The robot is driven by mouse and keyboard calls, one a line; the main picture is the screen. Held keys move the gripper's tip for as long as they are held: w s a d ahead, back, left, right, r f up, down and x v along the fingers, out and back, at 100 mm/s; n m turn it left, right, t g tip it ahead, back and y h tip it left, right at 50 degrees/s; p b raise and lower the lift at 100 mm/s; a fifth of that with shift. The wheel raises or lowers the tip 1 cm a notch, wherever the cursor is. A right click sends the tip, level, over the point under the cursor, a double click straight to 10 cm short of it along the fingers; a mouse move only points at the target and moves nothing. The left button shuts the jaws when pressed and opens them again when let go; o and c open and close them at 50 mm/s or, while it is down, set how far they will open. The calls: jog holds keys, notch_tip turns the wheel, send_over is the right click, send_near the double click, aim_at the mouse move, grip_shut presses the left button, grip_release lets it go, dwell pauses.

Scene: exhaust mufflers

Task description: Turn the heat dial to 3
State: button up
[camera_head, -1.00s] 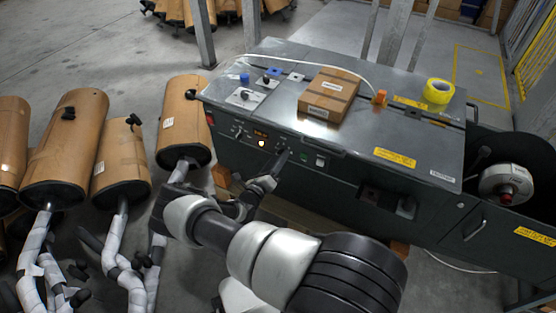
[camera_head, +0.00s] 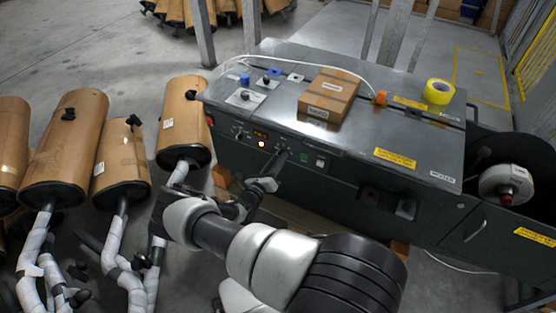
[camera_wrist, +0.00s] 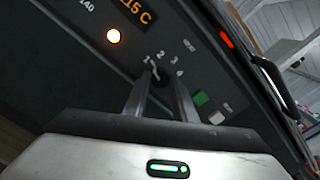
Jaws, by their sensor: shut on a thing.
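The heat dial (camera_wrist: 157,73) is a small dark knob on the machine's front panel, with the numbers 1 to 4 printed in an arc around it. In the wrist view its pale pointer mark leans up and left, toward the 1. My gripper (camera_wrist: 159,88) is shut on the dial, with one finger on each side. The fingers hide part of the knob. In the head view my gripper (camera_head: 281,160) reaches the front panel, and the dial is mostly hidden there.
The dark machine (camera_head: 300,172) has an orange display (camera_wrist: 133,12) reading about 115 C, a glowing lamp (camera_wrist: 113,36), a green button (camera_wrist: 200,97) and a white button (camera_wrist: 217,118). A carton (camera_head: 328,95) and yellow tape (camera_head: 438,92) lie on top. Wrapped mufflers (camera_head: 70,145) stand at left.

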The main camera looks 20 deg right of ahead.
jog(key=shift+a+m+p, duration=0.1)
jog(key=shift+m+p, duration=1)
jog(key=shift+m, duration=6.2)
jog(key=o, duration=1)
jog(key=shift+o, duration=0.2)
jog(key=p+v, duration=0.2)
jog(key=v, duration=1.5)
